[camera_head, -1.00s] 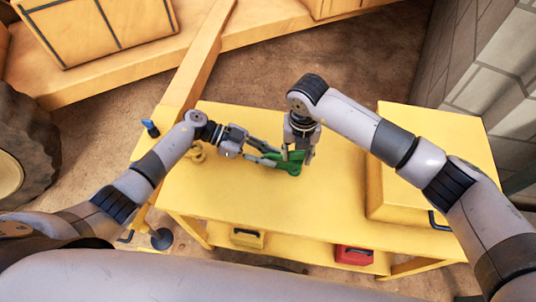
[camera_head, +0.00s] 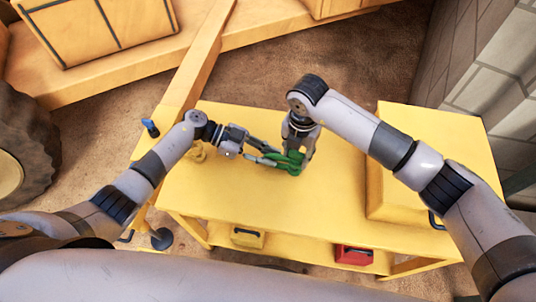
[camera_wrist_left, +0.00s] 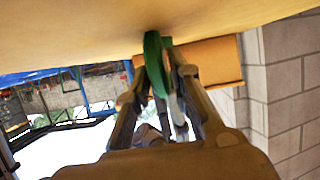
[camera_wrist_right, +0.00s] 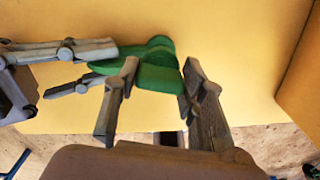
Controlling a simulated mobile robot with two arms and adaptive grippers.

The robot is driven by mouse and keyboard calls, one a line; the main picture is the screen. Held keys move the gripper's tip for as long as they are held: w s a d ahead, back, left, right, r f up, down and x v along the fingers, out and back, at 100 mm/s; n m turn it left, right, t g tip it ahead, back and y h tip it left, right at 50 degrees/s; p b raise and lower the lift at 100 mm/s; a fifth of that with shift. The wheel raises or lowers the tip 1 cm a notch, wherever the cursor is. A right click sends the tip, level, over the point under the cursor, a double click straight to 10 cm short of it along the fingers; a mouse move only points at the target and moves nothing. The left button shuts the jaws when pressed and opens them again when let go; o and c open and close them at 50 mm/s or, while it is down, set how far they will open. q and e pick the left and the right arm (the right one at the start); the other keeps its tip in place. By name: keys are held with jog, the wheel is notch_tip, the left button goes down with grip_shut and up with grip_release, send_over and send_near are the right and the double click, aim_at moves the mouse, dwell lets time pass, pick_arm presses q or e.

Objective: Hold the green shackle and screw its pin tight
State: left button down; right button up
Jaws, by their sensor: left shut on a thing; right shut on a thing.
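The green shackle (camera_head: 290,162) is in the middle of the head view, above the yellow table. My left gripper (camera_head: 270,159) reaches it from the left and is shut on its body; the left wrist view shows the green shackle (camera_wrist_left: 151,62) between the fingers. My right gripper (camera_head: 299,152) comes from above and behind. In the right wrist view its fingers (camera_wrist_right: 158,82) are on both sides of a green end piece, which looks like the pin's head (camera_wrist_right: 157,78). I cannot make out the pin's thread or any gap there.
The yellow table (camera_head: 240,200) is clear around the shackle. A yellow box (camera_head: 400,195) stands on its right side. A red case (camera_head: 353,255) and a small yellow case (camera_head: 247,238) sit on the lower shelf. A block wall (camera_head: 485,70) rises at the right.

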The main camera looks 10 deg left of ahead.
pick_arm(q)
jog(key=shift+r, duration=0.1)
pick_arm(e)
jog(key=m, duration=0.4)
jog(key=shift+s+d+f, duration=0.1)
jog(key=shift+d+f, duration=0.05)
jog(key=shift+f, duration=0.1)
jog(key=shift+m, duration=0.4)
jog(key=o, duration=0.8)
jog(key=shift+m, duration=0.3)
jog(key=o, duration=0.5)
jog(key=shift+r, duration=0.1)
jog(key=shift+r, duration=0.2)
jog(key=shift+r, duration=3.85)
